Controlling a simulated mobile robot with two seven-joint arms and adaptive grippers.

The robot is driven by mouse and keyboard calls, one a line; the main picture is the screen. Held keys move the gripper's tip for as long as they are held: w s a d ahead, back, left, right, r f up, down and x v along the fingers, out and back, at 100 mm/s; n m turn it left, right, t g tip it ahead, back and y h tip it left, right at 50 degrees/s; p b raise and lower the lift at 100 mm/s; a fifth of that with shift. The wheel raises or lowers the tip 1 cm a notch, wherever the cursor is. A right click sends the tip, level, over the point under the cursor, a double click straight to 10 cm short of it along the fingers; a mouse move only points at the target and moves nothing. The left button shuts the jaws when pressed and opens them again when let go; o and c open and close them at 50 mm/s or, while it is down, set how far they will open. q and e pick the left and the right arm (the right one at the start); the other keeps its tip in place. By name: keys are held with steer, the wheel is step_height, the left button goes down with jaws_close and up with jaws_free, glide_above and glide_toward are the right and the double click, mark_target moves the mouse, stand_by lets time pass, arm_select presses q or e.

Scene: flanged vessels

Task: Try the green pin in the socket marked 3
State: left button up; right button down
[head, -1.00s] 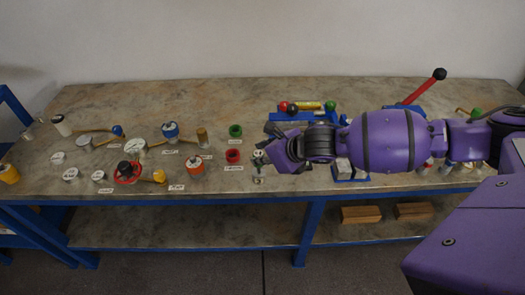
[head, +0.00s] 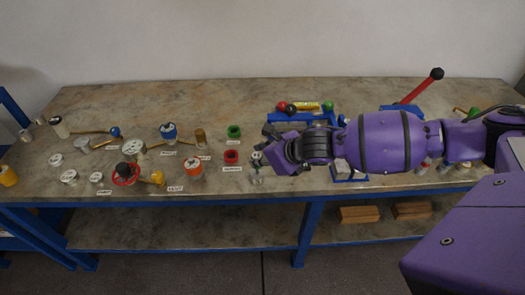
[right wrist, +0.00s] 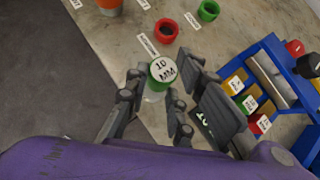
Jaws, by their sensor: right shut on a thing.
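My right gripper (head: 262,151) is over the front middle of the bench, and in the right wrist view (right wrist: 158,100) its fingers are shut on a short round piece with a green side and a white top marked 10 MM (right wrist: 162,70). This looks like the green pin. Its lower part is hidden. In the right wrist view a blue rack (right wrist: 277,62) stands to the right, apart from the held piece. Yellow (right wrist: 235,83), green (right wrist: 248,103) and red (right wrist: 260,124) labelled pieces sit along its side. I cannot read a clear 3 on any of them. My left gripper is not in view.
A red cup (head: 231,157) and a green cup (head: 234,131) stand left of my right gripper. Several vessels, including an orange one (head: 193,169), fill the left side. A red lever (head: 418,91) rises at the back right. The back left of the bench (head: 180,95) is clear.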

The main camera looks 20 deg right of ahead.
mark_target(261, 176)
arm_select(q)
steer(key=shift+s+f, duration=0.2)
arm_select(e)
steer(key=shift+f, duration=0.4)
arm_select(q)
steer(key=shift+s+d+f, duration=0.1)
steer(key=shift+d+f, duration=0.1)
arm_select(e)
steer(key=shift+f, duration=0.5)
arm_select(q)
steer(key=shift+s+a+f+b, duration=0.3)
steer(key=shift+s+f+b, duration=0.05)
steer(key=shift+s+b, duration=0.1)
arm_select(e)
steer(key=shift+f, duration=0.7)
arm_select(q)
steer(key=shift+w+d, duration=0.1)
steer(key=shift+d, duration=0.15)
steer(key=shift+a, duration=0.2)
arm_select(e)
steer(key=shift+r, duration=0.1)
